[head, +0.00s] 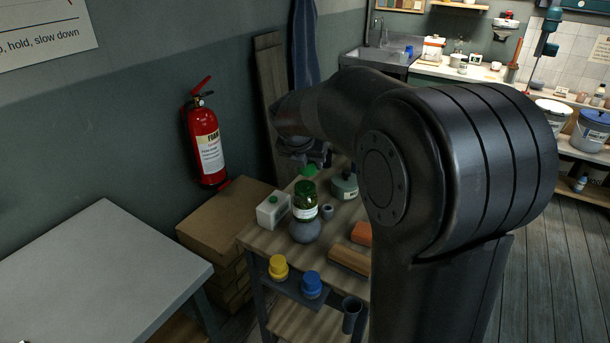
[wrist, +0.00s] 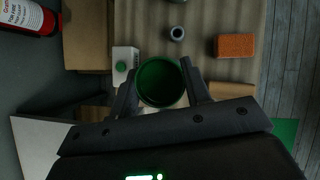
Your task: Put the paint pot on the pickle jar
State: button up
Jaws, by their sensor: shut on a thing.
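My gripper (wrist: 160,88) is shut on the green paint pot (wrist: 158,82), which sits between its two fingers in the wrist view. The pickle jar (head: 305,193), dark green with a pale label, stands on the wooden cart just below the pot in the picture. A grey rounded vessel (head: 305,230) is directly at its lower front. I cannot tell whether pot and jar touch. In the wrist view the held pot hides most of what is beneath.
Yellow (head: 278,267) and blue (head: 312,285) pots stand lower in front. A fire extinguisher (head: 205,140) hangs left.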

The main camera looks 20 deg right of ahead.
aim_at(305, 186)
jog(key=shift+w+a+f, duration=0.2)
jog(key=shift+a+f, duration=0.15)
jog(key=shift+f, duration=1.8)
jog(key=shift+f, duration=0.1)
jog(key=o, duration=1)
